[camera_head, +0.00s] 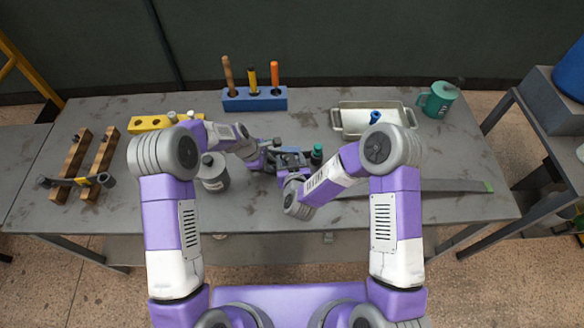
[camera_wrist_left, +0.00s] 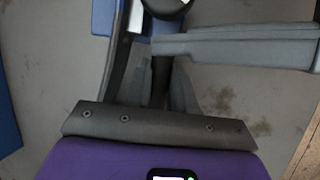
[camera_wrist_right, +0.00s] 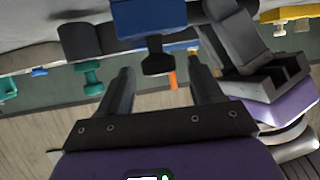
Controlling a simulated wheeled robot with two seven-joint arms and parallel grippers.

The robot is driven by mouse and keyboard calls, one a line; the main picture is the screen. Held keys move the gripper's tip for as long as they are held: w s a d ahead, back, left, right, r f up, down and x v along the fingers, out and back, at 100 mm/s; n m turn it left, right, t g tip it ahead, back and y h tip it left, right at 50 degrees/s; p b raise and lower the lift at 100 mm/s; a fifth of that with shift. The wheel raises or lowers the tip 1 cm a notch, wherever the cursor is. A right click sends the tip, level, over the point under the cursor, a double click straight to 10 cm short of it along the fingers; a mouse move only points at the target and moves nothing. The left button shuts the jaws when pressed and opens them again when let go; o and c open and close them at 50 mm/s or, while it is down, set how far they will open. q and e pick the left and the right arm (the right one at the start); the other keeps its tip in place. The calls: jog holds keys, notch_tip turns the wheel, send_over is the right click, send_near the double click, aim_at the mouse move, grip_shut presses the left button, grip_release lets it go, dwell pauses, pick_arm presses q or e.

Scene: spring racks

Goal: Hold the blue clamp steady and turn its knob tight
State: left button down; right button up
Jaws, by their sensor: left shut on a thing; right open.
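My left gripper (camera_head: 272,153) is shut on the blue clamp, mid-table. In the right wrist view the clamp's blue block (camera_wrist_right: 150,16) is at the top, with its dark knob (camera_wrist_right: 158,58) pointing down toward my right gripper. In the left wrist view, blue clamp material (camera_wrist_left: 103,17) shows at the top, partly out of frame. My right gripper (camera_wrist_right: 160,78) is open; the knob lies just beyond and roughly between its two fingertips, with no clear contact. In the head view the two grippers and arms crowd together and hide most of the clamp.
A blue tool rack (camera_head: 255,103) with upright handles stands behind. A grey tray (camera_head: 342,120) and green mug (camera_head: 438,99) are back right. A grey canister (camera_head: 213,173) stands close by my left arm. A dark item with a teal knob (camera_wrist_right: 90,78) is near the clamp.

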jog(key=v, duration=1.1)
jog(key=shift+s, duration=0.25)
pick_arm(q)
jog(key=c, duration=0.8)
grip_release()
jog(key=shift+c, duration=0.2)
pick_arm(e)
jog(key=shift+r, duration=0.1)
pick_arm(q)
jog(key=shift+r, duration=0.1)
